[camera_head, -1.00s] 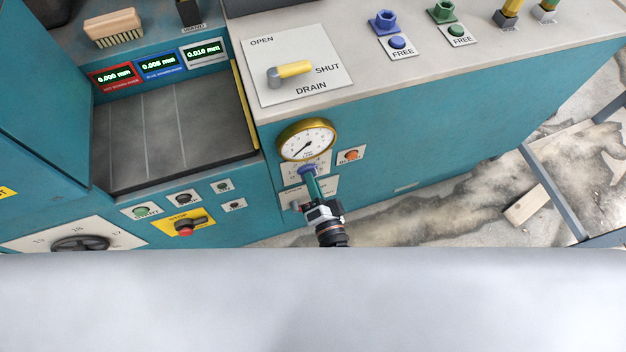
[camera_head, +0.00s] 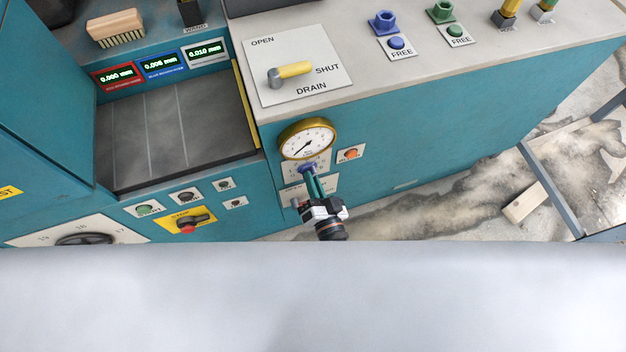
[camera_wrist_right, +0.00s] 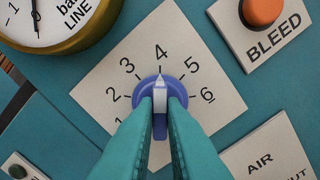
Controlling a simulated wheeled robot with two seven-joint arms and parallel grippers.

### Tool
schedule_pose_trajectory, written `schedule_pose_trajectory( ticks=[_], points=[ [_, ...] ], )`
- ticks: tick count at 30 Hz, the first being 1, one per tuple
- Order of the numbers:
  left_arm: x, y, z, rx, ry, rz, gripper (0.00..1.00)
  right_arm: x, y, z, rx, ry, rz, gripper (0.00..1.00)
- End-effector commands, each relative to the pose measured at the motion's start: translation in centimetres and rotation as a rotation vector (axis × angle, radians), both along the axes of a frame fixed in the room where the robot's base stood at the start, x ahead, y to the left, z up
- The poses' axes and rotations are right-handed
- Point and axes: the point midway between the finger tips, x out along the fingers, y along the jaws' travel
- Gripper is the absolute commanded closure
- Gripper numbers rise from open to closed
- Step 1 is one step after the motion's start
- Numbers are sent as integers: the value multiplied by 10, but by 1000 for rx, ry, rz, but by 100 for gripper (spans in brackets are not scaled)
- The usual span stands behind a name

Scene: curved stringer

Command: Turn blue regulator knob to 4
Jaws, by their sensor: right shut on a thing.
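The blue regulator knob (camera_wrist_right: 147,88) sits on a white plate (camera_wrist_right: 100,88) numbered from 1 to 6. Its white pointer ridge points up at the 4 in the right wrist view. In the head view the knob (camera_head: 307,167) is just below the round gauge. My right gripper (camera_wrist_right: 160,100) has its two teal fingers on either side of the knob's ridge, shut on it. In the head view the right gripper (camera_head: 310,175) reaches up to the knob from below. The fingers hide the lower part of the knob and the dial. My left gripper is not in view.
The brass-rimmed pressure gauge (camera_head: 307,139) is right above the knob. An orange BLEED button (camera_wrist_right: 262,12) is to the right, and an AIR plate (camera_wrist_right: 265,155) lies below right. The red stop switch (camera_head: 187,228) is farther left. A grey surface fills the bottom of the head view.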

Motion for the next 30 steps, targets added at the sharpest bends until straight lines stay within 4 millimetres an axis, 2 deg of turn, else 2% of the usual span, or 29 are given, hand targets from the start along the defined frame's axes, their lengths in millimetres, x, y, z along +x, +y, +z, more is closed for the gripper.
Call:
schedule_pose_trajectory(
  ticks=[4, 5, 6, 9, 17, 20, 23, 30],
  points=[
    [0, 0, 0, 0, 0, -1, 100, -1, -1, -1, 0, 3, 0, 100],
    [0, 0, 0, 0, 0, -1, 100, -1, -1, -1, 0, 3, 0, 88],
    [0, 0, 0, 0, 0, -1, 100, -1, -1, -1, 0, 3, 0, 82],
    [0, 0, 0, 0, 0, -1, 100, -1, 0, -1, 0, 3, 0, 68],
    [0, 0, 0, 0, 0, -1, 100, -1, 0, 0, 1, 2, 0, 68],
    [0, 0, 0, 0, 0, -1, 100, -6, -2, -1, 1, 3, -1, 68],
    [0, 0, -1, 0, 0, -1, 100, -20, -6, -1, 1, 3, 0, 68],
    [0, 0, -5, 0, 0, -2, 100, -69, -23, -2, 0, 5, 0, 68]
  ],
)
